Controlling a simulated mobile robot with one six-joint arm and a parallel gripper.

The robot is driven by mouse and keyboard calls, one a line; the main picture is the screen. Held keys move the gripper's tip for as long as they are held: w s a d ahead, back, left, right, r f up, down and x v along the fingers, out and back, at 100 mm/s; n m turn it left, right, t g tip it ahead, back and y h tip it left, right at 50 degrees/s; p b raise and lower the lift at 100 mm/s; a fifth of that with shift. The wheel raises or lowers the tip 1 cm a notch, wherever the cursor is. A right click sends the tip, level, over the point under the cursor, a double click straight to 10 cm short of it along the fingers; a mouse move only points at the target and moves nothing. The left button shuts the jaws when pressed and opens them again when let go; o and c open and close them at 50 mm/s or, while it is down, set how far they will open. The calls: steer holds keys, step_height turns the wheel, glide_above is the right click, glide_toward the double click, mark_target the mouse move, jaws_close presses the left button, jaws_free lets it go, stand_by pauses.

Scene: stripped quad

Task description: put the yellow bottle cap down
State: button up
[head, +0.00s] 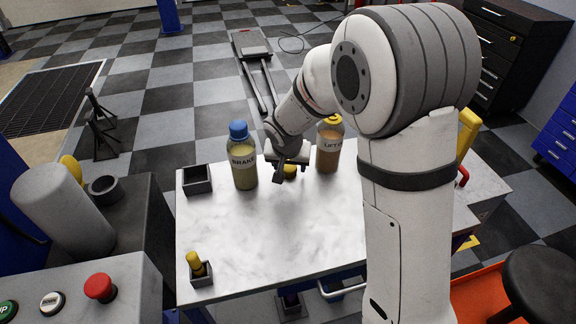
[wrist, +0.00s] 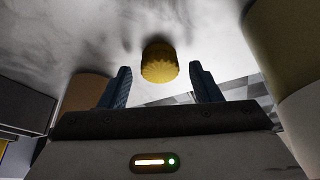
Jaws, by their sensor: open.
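The yellow bottle cap (wrist: 158,63) is ribbed and shows in the wrist view between and just beyond my fingertips. Gaps show between it and both fingers. It appears to rest on the pale marbled worktop (head: 260,240). In the head view the yellow cap (head: 290,171) is partly hidden by my gripper (head: 281,177), between two bottles. My gripper (wrist: 160,70) is open, low over the worktop, with nothing held.
A BRAKE bottle (head: 243,165) with a blue cap stands left of my gripper. An amber bottle (head: 329,150) with a yellow top stands to the right. A dark square holder (head: 197,181) and a small holder with a yellow item (head: 195,263) are farther left. The worktop's front is clear.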

steer(key=v, duration=1.1)
steer(key=s+d+r+g, duration=0.1)
steer(key=s+d, duration=0.7)
steer(key=s, duration=0.2)
steer(key=s+d+r+n, duration=0.1)
steer(key=s+d, duration=0.7)
steer(key=s, duration=0.3)
steer(key=shift+d+r+g, duration=0.15)
steer(key=shift+d+g, duration=0.05)
steer(key=shift+g, duration=0.2)
steer(key=shift+c, duration=0.5)
